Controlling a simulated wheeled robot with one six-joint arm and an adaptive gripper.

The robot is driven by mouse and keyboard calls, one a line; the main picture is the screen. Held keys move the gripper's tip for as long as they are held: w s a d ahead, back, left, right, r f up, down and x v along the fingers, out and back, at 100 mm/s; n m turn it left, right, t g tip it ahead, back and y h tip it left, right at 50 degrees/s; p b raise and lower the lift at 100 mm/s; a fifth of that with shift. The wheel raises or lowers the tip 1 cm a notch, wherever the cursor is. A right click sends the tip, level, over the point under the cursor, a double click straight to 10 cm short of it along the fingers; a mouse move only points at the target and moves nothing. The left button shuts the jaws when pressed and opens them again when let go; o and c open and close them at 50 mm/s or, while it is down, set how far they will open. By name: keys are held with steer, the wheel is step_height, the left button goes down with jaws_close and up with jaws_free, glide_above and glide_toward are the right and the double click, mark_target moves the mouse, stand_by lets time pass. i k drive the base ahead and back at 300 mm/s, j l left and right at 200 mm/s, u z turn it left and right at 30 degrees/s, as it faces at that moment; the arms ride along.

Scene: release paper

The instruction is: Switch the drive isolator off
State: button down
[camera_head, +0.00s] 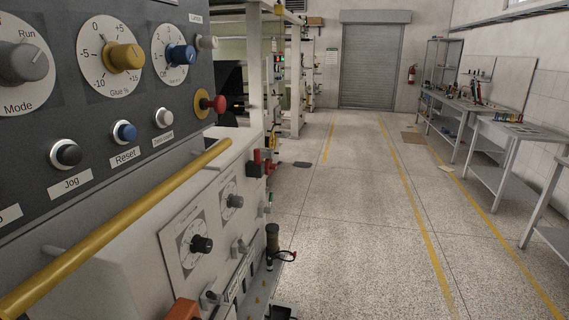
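No label reading drive isolator is legible, so I cannot tell which control it is. Red and black parts (258,161) stick out at the machine's far edge. On the dark upper panel (95,118), a blue knob (180,55) has a dial with an "Off" mark at its lower left. My gripper is not in view.
A yellow rail (130,220) runs along the machine front. The panel also has a grey Mode knob (22,64), yellow Glue knob (124,57) and red mushroom button (218,104). Open floor (365,230) lies right, with benches (490,125) along the right wall.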

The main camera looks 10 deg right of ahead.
mark_target(269, 166)
steer(key=i+l, duration=0.35)
steer(key=i, duration=0.25)
steer(key=i+l, duration=0.35)
steer(key=i, duration=0.2)
steer(key=i+l, duration=0.4)
steer(key=i, duration=0.2)
steer(key=i+l, duration=0.35)
steer(key=i, duration=0.25)
steer(key=i+l, duration=0.35)
steer(key=i, duration=0.25)
steer(key=j+u, duration=0.05)
